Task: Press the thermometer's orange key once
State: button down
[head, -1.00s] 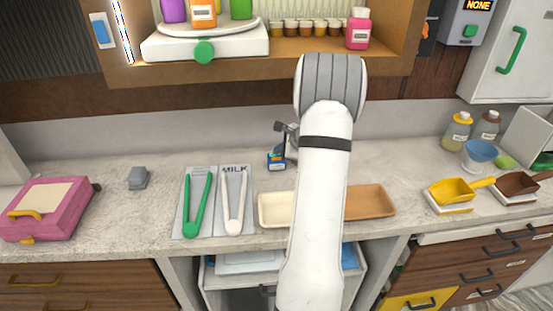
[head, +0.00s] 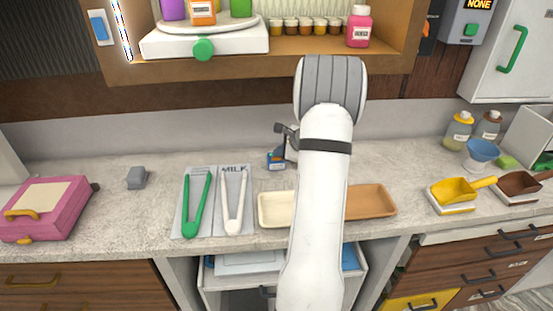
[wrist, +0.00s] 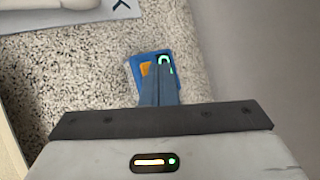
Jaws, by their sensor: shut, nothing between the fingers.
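The thermometer is a small blue unit (head: 276,162) standing on the counter behind the trays, left of my arm in the head view. In the wrist view the thermometer (wrist: 137,62) shows its orange key (wrist: 146,69) and a dark display with glowing green marks. My gripper (wrist: 160,67) is shut and empty. Its fingertips overlap the thermometer's face in the wrist view, just right of the orange key, and cover part of the face. I cannot tell whether they touch it. In the head view my arm hides most of the gripper.
Green tongs (head: 196,205) and white tongs (head: 233,205) lie on a grey mat to the left. A cream tray (head: 275,209) and a brown tray (head: 371,202) sit at the counter's front. A wooden shelf (head: 285,72) hangs above. A wall rises close behind the thermometer.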

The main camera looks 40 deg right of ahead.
jog(key=shift+f+b, duration=0.4)
jog(key=shift+b, duration=0.05)
dwell(0.4)
jog(key=shift+r, duration=0.1)
jog(key=shift+r+p, duration=0.45)
jog(key=shift+r, duration=0.3)
jog(key=shift+r, duration=0.1)
jog(key=shift+r+p, duration=1.7)
jog(key=shift+r, duration=0.75)
